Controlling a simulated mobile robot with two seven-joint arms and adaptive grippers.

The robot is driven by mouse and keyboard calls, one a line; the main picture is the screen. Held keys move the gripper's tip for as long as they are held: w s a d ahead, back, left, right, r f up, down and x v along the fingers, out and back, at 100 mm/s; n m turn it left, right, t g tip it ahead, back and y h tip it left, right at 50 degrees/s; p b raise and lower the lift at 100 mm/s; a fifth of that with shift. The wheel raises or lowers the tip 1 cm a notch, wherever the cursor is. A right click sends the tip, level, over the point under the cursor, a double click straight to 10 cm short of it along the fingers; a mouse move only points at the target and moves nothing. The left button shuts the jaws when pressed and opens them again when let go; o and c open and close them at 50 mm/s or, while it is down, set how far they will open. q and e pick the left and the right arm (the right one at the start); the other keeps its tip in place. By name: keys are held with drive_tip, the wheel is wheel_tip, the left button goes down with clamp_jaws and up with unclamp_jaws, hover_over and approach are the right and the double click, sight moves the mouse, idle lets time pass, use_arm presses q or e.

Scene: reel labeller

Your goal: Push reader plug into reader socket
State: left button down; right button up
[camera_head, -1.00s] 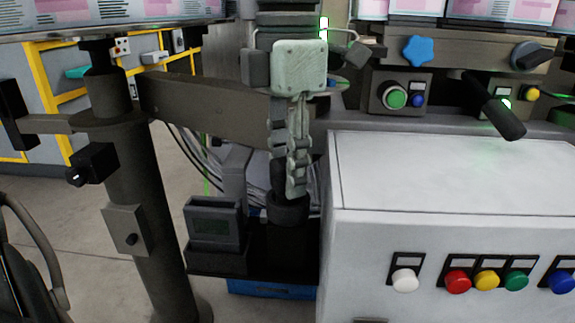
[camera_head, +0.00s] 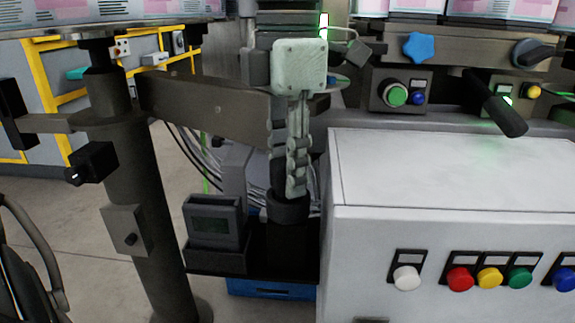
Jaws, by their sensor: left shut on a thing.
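My left gripper (camera_head: 296,190) hangs fingers-down in the middle of the head view, below its pale green body. Its jaws are shut on a dark piece, taken as the reader plug, mostly hidden by the fingers. The fingertips are right above or at the top of a black round collar (camera_head: 288,209) on a dark block. I cannot tell whether the held piece touches the collar. The reader socket cannot be made out clearly. A dark device with a small screen (camera_head: 212,225), possibly the reader, stands just left of the collar. My right gripper is not in view.
A white cabinet (camera_head: 440,170) with coloured push buttons stands close on the right. A dark post (camera_head: 150,240) and horizontal beam (camera_head: 215,110) are on the left. Grey cables hang behind the gripper. A blue crate (camera_head: 270,289) is underneath. Open floor shows at the lower left.

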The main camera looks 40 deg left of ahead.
use_arm(q)
drive_tip(key=shift+f, duration=0.15)
idle(0.8)
drive_tip(key=c, duration=1.1)
unclamp_jaws()
drive_tip(key=shift+o, duration=0.2)
wheel_tip(320, 180, up, 12)
